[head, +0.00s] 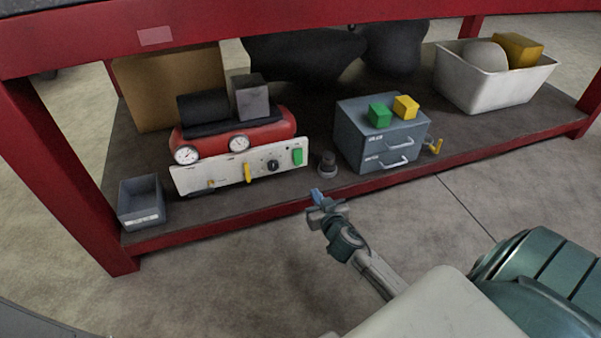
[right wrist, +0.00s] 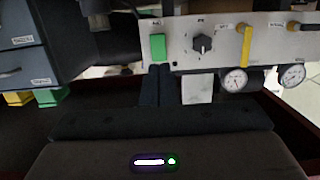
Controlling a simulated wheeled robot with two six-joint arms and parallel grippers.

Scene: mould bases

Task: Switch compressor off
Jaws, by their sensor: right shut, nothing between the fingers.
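The compressor (head: 262,133) is red with a white front panel (head: 222,174) and stands on the lower shelf. At the panel's right end is a green switch (head: 298,157), beside a black knob (head: 273,165) and a yellow lever (head: 247,172). My right gripper (head: 316,194) is shut and empty, in front of the shelf's front edge. The right wrist view appears upside down; there the shut fingertips (right wrist: 160,68) lie just below the green switch (right wrist: 158,47) in the picture. I cannot tell from it whether they touch the panel. My left gripper is not in view.
A grey drawer cabinet (head: 352,139) with green and yellow blocks stands right of the compressor. A small dark knob-like object (head: 327,165) sits between them. A grey bin (head: 127,214) is at the left and a white crate (head: 468,89) at the right. The red tabletop edge (head: 230,23) overhangs the shelf.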

